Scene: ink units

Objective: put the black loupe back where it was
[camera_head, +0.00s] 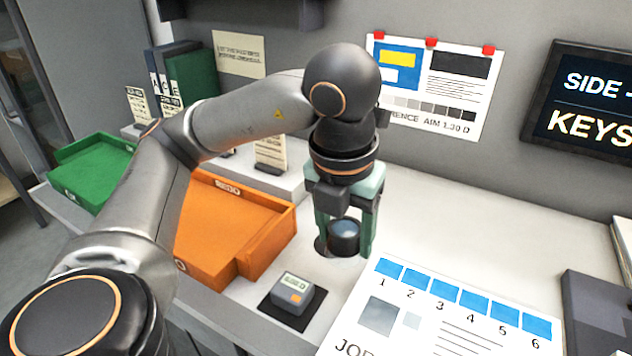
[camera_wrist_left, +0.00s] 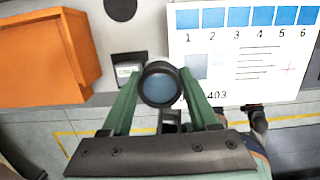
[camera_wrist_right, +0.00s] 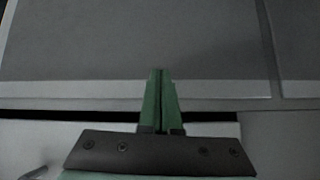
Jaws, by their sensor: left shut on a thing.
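The black loupe (camera_head: 344,237), a short dark cylinder with a bluish lens, is held between the green fingers of my left gripper (camera_head: 343,248). In the left wrist view the loupe (camera_wrist_left: 160,86) sits between the fingertips (camera_wrist_left: 160,92), lens facing the camera. A dark round spot (camera_head: 321,244) on the white counter shows partly behind the left finger; in the left wrist view this spot (camera_wrist_left: 121,8) lies apart from the loupe. How high the loupe is above the counter is hard to tell. My right gripper (camera_wrist_right: 160,72) is shut and empty, seen only in the right wrist view.
An orange tray (camera_head: 262,246) and a green tray (camera_head: 75,160) stand to the left. A small display device (camera_head: 293,290) on a dark pad is near the front edge. A numbered job sheet (camera_head: 470,312) lies at right. The counter behind it is clear.

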